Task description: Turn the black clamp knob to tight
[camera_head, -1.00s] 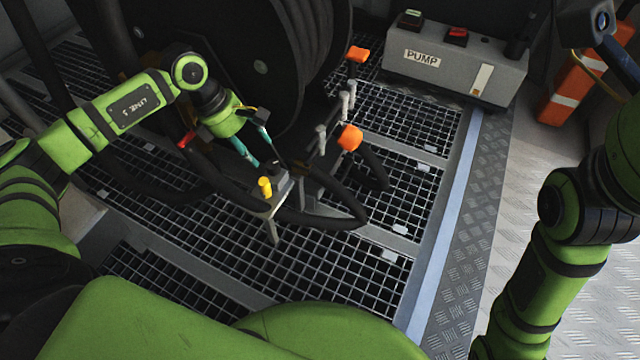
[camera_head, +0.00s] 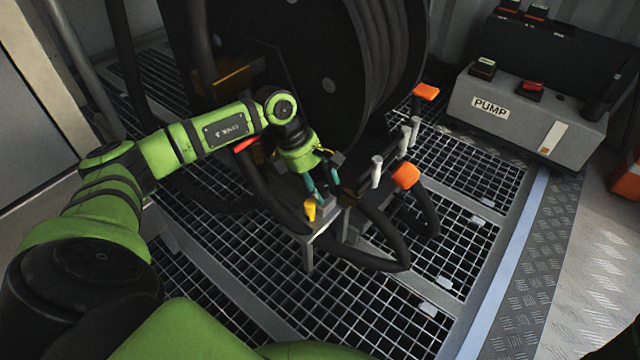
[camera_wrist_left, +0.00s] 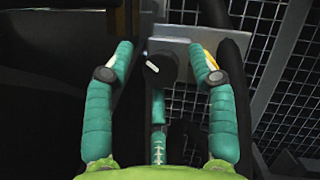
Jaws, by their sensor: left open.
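The black clamp knob (camera_wrist_left: 161,69) shows in the left wrist view as a dark round cap with a white mark. It sits on a grey plate (camera_wrist_left: 188,47). My left gripper (camera_wrist_left: 160,52) is open, with one teal finger to the left of the knob and one to the right. A third finger shows below it. No finger visibly touches the knob. In the head view my left gripper (camera_head: 322,194) points down at the grey bracket beside the reel, and its fingers hide the knob there. My right gripper is not in view.
A yellow part (camera_head: 310,210) stands close beside my left fingers. Black hoses loop around the bracket. Orange handles (camera_head: 405,175) and grey posts (camera_head: 377,170) stand to the right. The large reel (camera_head: 340,75) is behind. A grey PUMP box (camera_head: 525,115) stands at the right.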

